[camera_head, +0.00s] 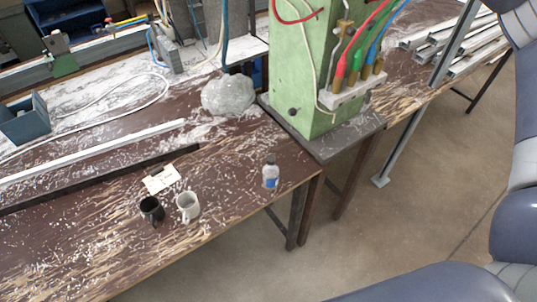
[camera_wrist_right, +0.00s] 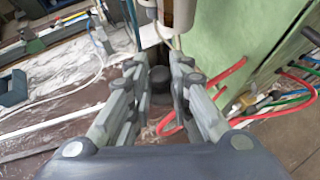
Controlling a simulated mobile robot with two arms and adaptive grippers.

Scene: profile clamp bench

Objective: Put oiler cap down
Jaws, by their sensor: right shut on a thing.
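My right gripper (camera_wrist_right: 158,74) shows in the right wrist view, its two fingers shut on a small dark round thing, which looks like the oiler cap (camera_wrist_right: 160,76). The cap is held between the fingers, well above the bench; its underside is hidden. The right fingers do not show in the head view. My left gripper is in neither view.
The brown, flaked bench top (camera_head: 110,240) holds a bottle with a blue label (camera_head: 270,177), a black mug (camera_head: 151,211), a white mug (camera_head: 188,206), a paper note (camera_head: 161,179) and a grey lump (camera_head: 228,95). A green machine (camera_head: 308,85) with coloured hoses stands beside them. The front left is clear.

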